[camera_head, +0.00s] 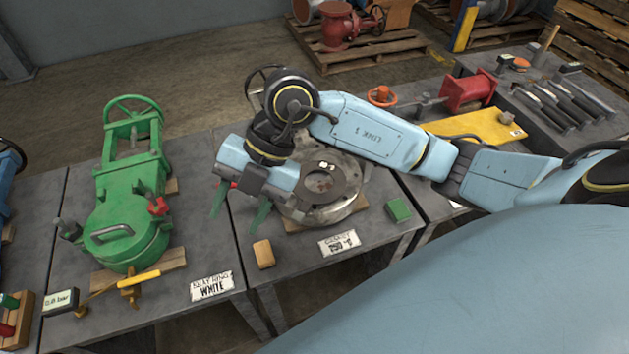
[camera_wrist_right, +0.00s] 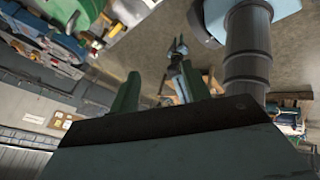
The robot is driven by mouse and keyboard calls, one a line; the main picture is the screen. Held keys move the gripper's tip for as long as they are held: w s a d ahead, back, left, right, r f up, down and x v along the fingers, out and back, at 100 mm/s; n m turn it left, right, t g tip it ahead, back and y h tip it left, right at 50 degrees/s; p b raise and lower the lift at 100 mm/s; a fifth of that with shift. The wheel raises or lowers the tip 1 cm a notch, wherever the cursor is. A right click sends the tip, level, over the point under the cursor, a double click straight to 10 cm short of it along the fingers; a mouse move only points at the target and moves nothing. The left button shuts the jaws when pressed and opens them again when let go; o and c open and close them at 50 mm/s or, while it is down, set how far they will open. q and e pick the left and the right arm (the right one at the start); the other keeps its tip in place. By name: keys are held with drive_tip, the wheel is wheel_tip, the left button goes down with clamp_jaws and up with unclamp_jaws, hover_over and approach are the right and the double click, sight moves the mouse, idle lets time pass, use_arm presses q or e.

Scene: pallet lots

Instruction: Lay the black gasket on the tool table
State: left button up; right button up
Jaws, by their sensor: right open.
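A dark ring that looks like the black gasket (camera_head: 345,186) lies on a round grey metal flange (camera_head: 322,216) on the middle table, behind a label reading GASKET. My right gripper (camera_head: 240,212) hangs just left of the flange, its green fingers apart with nothing seen between them. My arm hides part of the flange's far side. In the right wrist view the fingers (camera_wrist_right: 158,88) stand apart, and I cannot make out the gasket there. The tool table (camera_head: 520,117) is at the upper right, with several dark-handled tools on it.
A green valve (camera_head: 130,205) stands on the left table. A wooden block (camera_head: 263,254) and a green block (camera_head: 398,210) sit near the flange. A yellow plate (camera_head: 480,128) and a red flanged part (camera_head: 468,92) lie towards the tool table. The tool table's front looks fairly clear.

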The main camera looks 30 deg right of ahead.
use_arm(q)
wheel_tip(320, 180, down, 3)
drive_tip(key=s+a, duration=0.2)
drive_tip(key=s, duration=0.1)
use_arm(e)
drive_tip(key=w+d+m+h, duration=0.35)
drive_tip(key=d+h, duration=0.35)
drive_tip(key=d, duration=0.5)
drive_tip(key=b, duration=0.2)
hover_over(299, 213)
drive_tip(key=shift+t, duration=0.4)
wheel_tip(299, 213, down, 8)
drive_tip(key=shift+w+f, duration=0.1)
drive_tip(key=shift+f+b, duration=0.35)
drive_tip(key=shift+f, duration=0.2)
wheel_tip(299, 213, down, 4)
drive_tip(key=shift+r+b, duration=0.1)
drive_tip(key=shift+b, duration=0.7)
drive_tip(key=shift+f, duration=0.55)
use_arm(q)
drive_tip(key=w+d+r, duration=0.3)
drive_tip(key=w+r, duration=0.5)
drive_tip(key=r, duration=0.1)
drive_tip(key=shift+w+t, duration=0.15)
drive_tip(key=shift+t, duration=0.25)
use_arm(e)
clamp_jaws()
